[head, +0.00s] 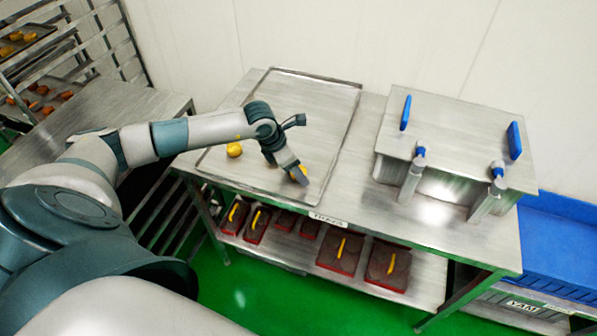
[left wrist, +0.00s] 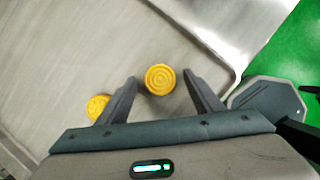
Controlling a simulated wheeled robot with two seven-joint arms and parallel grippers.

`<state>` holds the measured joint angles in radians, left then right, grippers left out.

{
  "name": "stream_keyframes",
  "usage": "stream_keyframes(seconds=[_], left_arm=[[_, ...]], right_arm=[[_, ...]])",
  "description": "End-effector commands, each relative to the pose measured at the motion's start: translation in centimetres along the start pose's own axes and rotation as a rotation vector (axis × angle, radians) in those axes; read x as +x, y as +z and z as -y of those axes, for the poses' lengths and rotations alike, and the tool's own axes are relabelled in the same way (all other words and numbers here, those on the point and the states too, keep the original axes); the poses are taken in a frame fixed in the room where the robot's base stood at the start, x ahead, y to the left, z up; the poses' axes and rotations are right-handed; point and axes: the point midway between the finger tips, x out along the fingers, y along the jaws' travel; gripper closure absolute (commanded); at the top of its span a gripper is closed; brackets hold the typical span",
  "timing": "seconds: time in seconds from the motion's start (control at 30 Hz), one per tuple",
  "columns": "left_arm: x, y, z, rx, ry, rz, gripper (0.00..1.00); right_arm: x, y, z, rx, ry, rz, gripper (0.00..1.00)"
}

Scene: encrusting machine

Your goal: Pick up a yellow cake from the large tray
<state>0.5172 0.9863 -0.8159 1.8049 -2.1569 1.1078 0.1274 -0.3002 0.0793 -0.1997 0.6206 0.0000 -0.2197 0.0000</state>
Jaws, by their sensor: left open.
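The large tray (head: 326,92) lies flat on the steel table. In the head view one yellow cake (head: 234,150) sits on its left front part. A second yellow cake (head: 303,169) shows partly behind my left gripper (head: 300,178), near the tray's front edge. In the left wrist view this cake (left wrist: 160,79) lies between and just beyond the two open fingertips of my left gripper (left wrist: 160,80). The other cake (left wrist: 97,107) is outside the left finger, partly hidden by it. My left gripper is open and empty. My right gripper is not in view.
A steel box with blue handles (head: 455,135) stands on the right of the table (head: 350,205). Red-edged containers (head: 340,252) sit on the shelf below. A rack with trays of cakes (head: 35,50) stands at the far left. Blue crates (head: 565,245) are at right.

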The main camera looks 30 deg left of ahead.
Motion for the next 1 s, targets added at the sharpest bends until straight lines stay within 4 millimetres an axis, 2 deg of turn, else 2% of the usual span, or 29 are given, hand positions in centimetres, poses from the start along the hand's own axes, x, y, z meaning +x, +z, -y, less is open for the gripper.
stream_keyframes(seconds=[0.23,0.4,0.43,0.77,1.0], left_arm=[[0.0,0.0,0.0,0.000,0.000,0.000,0.40],[0.0,0.0,0.0,0.000,0.000,0.000,0.80],[0.0,0.0,0.0,0.000,0.000,0.000,0.84],[-0.1,0.1,0.0,0.000,0.000,0.000,0.84],[-1.5,0.7,-0.1,0.002,0.002,0.002,0.84]], right_arm=[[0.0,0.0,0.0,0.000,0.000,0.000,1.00],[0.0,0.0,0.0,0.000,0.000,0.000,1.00],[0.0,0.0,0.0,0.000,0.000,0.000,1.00],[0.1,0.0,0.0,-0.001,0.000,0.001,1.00],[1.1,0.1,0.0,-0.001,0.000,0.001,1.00]])
